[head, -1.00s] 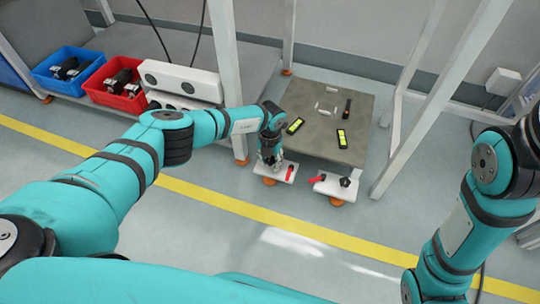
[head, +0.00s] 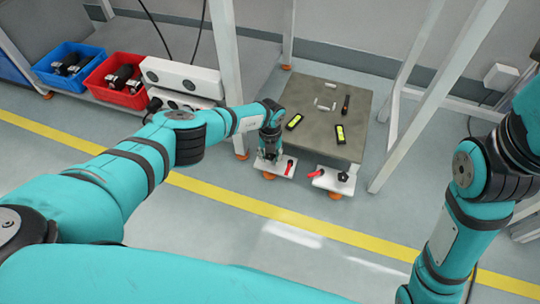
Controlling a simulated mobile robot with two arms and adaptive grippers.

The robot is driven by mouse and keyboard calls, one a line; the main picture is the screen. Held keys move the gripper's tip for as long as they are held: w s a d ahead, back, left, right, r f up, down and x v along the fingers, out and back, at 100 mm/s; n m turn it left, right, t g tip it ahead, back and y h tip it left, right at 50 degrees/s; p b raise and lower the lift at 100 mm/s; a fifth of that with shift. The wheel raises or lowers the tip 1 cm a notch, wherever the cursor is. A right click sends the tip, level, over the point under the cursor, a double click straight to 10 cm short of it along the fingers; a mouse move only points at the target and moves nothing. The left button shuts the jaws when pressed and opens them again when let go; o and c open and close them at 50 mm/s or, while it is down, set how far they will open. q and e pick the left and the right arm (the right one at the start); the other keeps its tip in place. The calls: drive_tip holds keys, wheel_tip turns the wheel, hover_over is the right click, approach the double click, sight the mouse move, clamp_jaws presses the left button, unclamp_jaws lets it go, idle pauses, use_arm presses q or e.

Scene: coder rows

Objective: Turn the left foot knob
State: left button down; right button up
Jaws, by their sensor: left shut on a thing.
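A low grey-topped unit (head: 313,110) stands on the floor with two white foot plates at its near side. My left gripper (head: 269,157) points down over the left foot plate (head: 283,172) and is shut on the left foot knob, which the fingers hide. A red lever (head: 289,167) lies beside the gripper on the same plate. The right foot plate (head: 330,183) carries a black knob (head: 343,177) and another red lever (head: 315,173). My right gripper is out of view; only its arm shows at the right.
Two yellow-faced devices (head: 294,121) (head: 340,134) and a black stick (head: 346,104) lie on the grey top. White frame posts (head: 228,70) stand close on both sides. Blue (head: 66,68) and red (head: 117,80) bins stand at the left. The floor in front is clear.

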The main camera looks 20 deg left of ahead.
sight(271, 155)
use_arm(q)
drive_tip(key=c, duration=0.9)
unclamp_jaws()
drive_tip(key=shift+r, duration=0.1)
wheel_tip(271, 155, up, 12)
drive_tip(key=shift+f, duration=0.1)
drive_tip(key=shift+d, duration=0.1)
